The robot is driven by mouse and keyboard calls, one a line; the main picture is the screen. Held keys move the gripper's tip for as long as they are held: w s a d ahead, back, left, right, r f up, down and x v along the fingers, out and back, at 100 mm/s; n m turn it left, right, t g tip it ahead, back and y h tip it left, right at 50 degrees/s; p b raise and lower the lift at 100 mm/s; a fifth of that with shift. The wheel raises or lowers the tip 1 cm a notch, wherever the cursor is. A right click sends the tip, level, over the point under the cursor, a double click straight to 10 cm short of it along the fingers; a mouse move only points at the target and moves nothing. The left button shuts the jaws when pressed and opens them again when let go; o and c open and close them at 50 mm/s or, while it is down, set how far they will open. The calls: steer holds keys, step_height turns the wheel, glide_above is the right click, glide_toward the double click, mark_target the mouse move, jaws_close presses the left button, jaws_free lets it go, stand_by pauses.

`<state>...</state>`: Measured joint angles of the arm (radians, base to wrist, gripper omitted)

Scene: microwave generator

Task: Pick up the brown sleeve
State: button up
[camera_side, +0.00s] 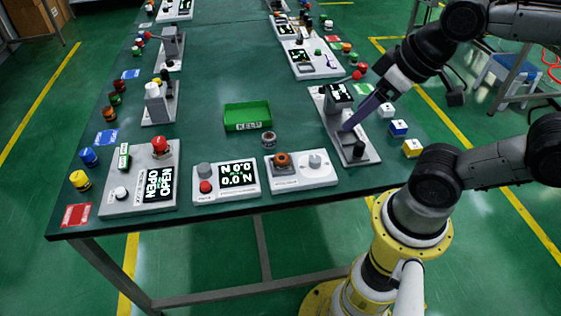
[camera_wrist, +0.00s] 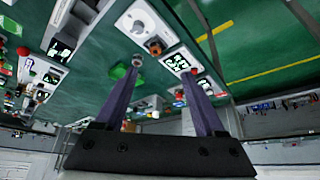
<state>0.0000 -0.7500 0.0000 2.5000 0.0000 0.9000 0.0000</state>
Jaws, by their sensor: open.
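A brown-orange ring-shaped part (camera_side: 282,160), which looks like the brown sleeve, sits on the left end of a white fixture (camera_side: 300,172) at the table's front edge. It also shows in the wrist view (camera_wrist: 155,45), above the gap between my fingers. My gripper (camera_side: 350,124) has long purple fingers and is to the right of and behind that part, in front of a grey-white stand (camera_side: 330,110) in the side view. In the wrist view my gripper (camera_wrist: 158,72) is open with nothing between its fingers. Its height over the table is hard to judge.
A green bin (camera_side: 247,116) stands mid-table with a small grey-and-reddish cylinder (camera_side: 268,139) before it. A white display box (camera_side: 226,181) is left of the fixture. Blue-white and yellow-white blocks (camera_side: 398,127) (camera_side: 412,147) lie at the right edge.

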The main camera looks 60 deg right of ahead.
stand_by(0.3)
steer(key=shift+o, duration=1.3)
